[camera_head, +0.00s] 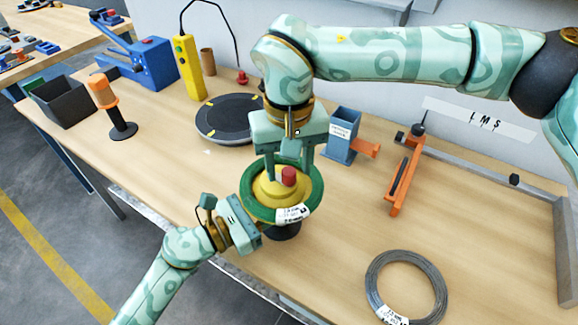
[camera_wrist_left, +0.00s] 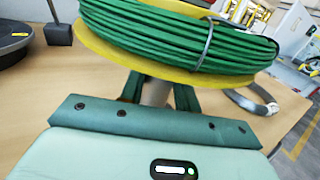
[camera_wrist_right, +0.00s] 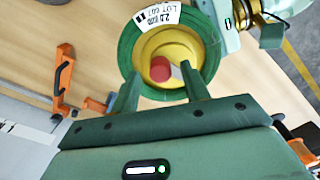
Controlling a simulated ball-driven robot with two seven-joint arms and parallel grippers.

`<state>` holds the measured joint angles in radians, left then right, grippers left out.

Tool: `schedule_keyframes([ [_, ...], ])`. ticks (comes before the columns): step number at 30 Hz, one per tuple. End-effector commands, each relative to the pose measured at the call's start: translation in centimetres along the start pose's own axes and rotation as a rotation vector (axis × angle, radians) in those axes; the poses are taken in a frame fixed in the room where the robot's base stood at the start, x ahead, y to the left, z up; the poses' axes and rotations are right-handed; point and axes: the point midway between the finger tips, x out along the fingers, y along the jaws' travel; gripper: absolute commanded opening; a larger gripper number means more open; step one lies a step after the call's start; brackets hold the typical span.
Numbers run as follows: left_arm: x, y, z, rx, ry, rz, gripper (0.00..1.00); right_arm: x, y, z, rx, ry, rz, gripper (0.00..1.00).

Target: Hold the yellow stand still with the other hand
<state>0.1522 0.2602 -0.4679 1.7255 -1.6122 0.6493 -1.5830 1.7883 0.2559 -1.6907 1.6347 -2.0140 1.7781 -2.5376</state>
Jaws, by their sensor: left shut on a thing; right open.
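The yellow stand (camera_head: 268,188) is at the table's front, with a red knob (camera_head: 289,176) on top and a green coil (camera_head: 252,207) around it. My left gripper (camera_wrist_left: 158,92) reaches in below the coil and is shut on the stand's grey post (camera_wrist_left: 155,93), under the yellow flange (camera_wrist_left: 110,50). Its fingertips are hidden in the head view. My right gripper (camera_head: 288,163) is open above the stand, fingers pointing down over the yellow hub (camera_wrist_right: 172,45). It holds nothing. A white label (camera_head: 292,214) is on the coil's near side.
A grey wire coil (camera_head: 372,285) lies at the front right. A dark turntable (camera_head: 222,128), a blue box (camera_head: 341,150) and an orange-handled tool (camera_head: 398,190) stand behind. A black post with an orange top (camera_head: 103,92) is at left.

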Motion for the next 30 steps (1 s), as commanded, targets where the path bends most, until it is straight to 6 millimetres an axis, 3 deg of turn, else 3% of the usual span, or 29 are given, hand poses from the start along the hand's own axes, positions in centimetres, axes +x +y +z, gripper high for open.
schedule_keyframes([
  [4, 0.01, -0.04, -0.03, -0.001, 0.001, -0.001, 0.00, 1.14, -0.02, 0.04, -0.001, -0.001, 0.000, 0.46],
  [12, 0.01, -0.04, -0.03, -0.001, 0.001, -0.001, 0.00, 1.32, -0.02, 0.03, -0.001, 0.000, 0.000, 0.46],
  [17, 0.01, -0.04, -0.03, -0.001, 0.001, -0.001, 0.00, 1.30, -0.02, 0.03, 0.000, 0.000, 0.000, 0.04],
  [18, 0.01, -0.04, -0.04, -0.001, 0.001, -0.001, 0.00, 1.30, -0.02, 0.03, 0.000, 0.000, 0.000, 0.01],
  [30, -0.01, -0.02, -0.05, -0.001, 0.001, 0.000, 0.00, 1.24, -0.01, 0.01, 0.062, 0.001, 0.000, 0.01],
])
